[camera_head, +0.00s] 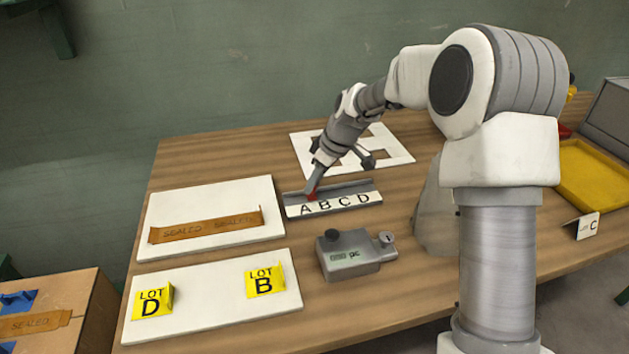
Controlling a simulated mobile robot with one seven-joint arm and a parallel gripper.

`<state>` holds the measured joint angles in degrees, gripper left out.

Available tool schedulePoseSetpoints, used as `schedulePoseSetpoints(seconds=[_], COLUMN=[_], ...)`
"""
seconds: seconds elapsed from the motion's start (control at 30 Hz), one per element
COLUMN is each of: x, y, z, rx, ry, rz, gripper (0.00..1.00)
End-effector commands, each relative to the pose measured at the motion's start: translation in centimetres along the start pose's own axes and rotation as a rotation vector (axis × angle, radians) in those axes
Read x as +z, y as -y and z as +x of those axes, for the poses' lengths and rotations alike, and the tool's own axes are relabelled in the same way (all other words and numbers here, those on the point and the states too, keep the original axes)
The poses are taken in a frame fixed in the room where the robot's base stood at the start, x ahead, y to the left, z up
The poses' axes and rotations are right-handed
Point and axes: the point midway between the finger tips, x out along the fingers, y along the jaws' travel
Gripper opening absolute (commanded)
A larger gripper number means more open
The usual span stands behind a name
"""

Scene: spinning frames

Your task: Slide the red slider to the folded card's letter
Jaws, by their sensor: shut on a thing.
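The slider rail (372,187) is a grey strip with the letters A, B, C and D on a white face, lying mid-table. The red slider (311,196) sits at the rail's left part, above A and slightly toward B. My gripper (314,182) reaches down from the upper right and is shut on the red slider; its fingers hide part of it. A small white folded card (587,226) stands at the table's right side and shows the letter C.
Yellow markers LOT D (152,302) and LOT B (265,281) stand on a white board (212,311). A second board (160,211) bears a brown SEALED strip. A grey counter device (345,258) stands in front of the rail. A white frame (303,147) lies behind it. A yellow tray (597,176) is at right.

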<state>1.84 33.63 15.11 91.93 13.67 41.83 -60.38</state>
Motion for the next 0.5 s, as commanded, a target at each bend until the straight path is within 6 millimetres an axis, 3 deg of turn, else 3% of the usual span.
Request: schedulePoseSetpoints(seconds=[0.5], x=[0.44], y=[-0.55], z=[-0.23], rx=[0.001], ry=[0.0], rz=[0.003], gripper=[0.0])
